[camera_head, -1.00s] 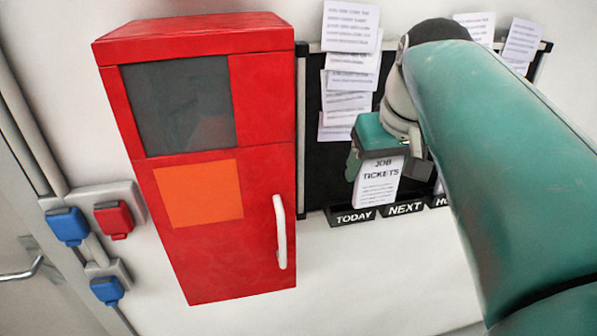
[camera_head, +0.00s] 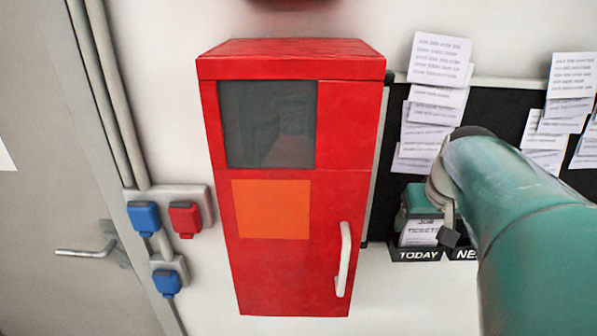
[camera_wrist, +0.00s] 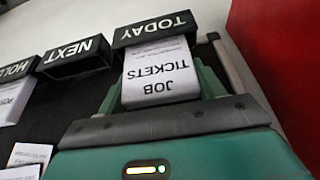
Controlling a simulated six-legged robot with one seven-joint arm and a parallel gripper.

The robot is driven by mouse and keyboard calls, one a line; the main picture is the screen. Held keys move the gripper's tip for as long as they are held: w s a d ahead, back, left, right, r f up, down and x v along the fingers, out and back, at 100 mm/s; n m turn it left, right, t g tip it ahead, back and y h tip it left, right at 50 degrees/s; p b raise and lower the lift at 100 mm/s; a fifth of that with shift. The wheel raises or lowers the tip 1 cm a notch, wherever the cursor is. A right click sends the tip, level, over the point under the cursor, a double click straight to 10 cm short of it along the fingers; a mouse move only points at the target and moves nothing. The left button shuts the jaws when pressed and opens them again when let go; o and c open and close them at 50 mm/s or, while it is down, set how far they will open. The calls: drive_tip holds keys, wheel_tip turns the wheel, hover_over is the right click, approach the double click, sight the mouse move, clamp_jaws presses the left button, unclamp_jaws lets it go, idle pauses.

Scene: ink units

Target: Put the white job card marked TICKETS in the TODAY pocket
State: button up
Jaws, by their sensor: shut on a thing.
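The white job card marked JOB TICKETS (camera_head: 420,233) is held upright in my gripper (camera_head: 420,212). In the wrist view the card (camera_wrist: 160,78) appears upside down, between the green fingers of my gripper (camera_wrist: 158,95). The TODAY pocket (camera_head: 416,254) is a black holder with white lettering at the bottom of the black board. It also shows at the top of the wrist view (camera_wrist: 155,28). The card's lower end meets the pocket's front lip and seems to pass behind it; how deep it sits is hidden. My gripper is just above the pocket.
A red cabinet (camera_head: 290,250) with a white handle stands close left of the pocket. The NEXT pocket (camera_wrist: 73,55) is beside TODAY, and a third pocket (camera_wrist: 17,70) holds a card. Papers (camera_head: 437,60) hang on the board. Sockets and a door are far left.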

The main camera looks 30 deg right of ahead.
drive_tip(key=o, duration=1)
drive_tip(key=shift+f, duration=0.1)
drive_tip(key=v, duration=1.2)
drive_tip(key=shift+a, duration=0.15)
